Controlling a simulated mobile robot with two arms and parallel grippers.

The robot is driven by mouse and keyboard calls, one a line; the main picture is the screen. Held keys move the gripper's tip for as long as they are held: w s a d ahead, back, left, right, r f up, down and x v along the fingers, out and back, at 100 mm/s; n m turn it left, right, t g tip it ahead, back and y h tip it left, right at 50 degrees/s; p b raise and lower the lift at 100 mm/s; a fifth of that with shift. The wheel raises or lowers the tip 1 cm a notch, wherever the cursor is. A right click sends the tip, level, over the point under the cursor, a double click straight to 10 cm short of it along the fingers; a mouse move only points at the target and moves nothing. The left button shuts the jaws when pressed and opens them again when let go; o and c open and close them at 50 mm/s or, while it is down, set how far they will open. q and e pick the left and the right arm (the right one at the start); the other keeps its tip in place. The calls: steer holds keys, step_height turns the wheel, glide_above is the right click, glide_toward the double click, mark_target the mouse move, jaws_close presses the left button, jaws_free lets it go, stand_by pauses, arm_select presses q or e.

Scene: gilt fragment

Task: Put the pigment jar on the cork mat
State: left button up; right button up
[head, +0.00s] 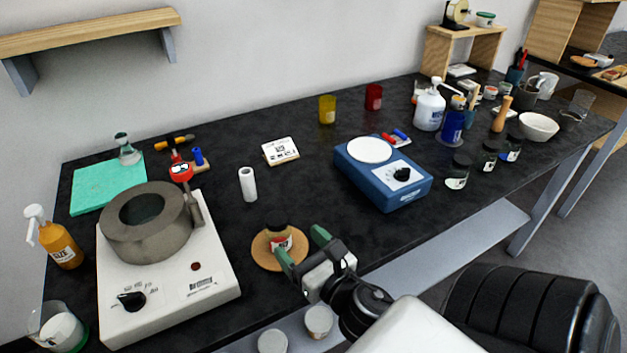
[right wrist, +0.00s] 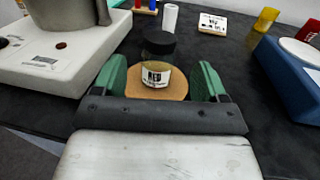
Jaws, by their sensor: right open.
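The pigment jar (head: 279,243) is a small glass jar with a black lid and a label reading RED. It stands upright on the round cork mat (head: 262,254), and both also show in the right wrist view, the jar (right wrist: 157,75) on the mat (right wrist: 180,90). My right gripper (head: 301,246) is open, its green fingers on either side of the jar with a visible gap to each side in the right wrist view. Part of the jar's lower side is hidden by a finger in the head view. My left gripper is not in view.
A white hotplate (head: 215,277) with a grey ring-shaped block (head: 150,245) stands left of the mat. Several dark-lidded jars (head: 458,171) stand further right. The black tabletop right of the mat is partly clear.

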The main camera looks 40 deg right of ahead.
steer(key=shift+s+a+b, duration=0.15)
steer(key=shift+s+b, duration=0.25)
steer(key=shift+s, duration=1.5)
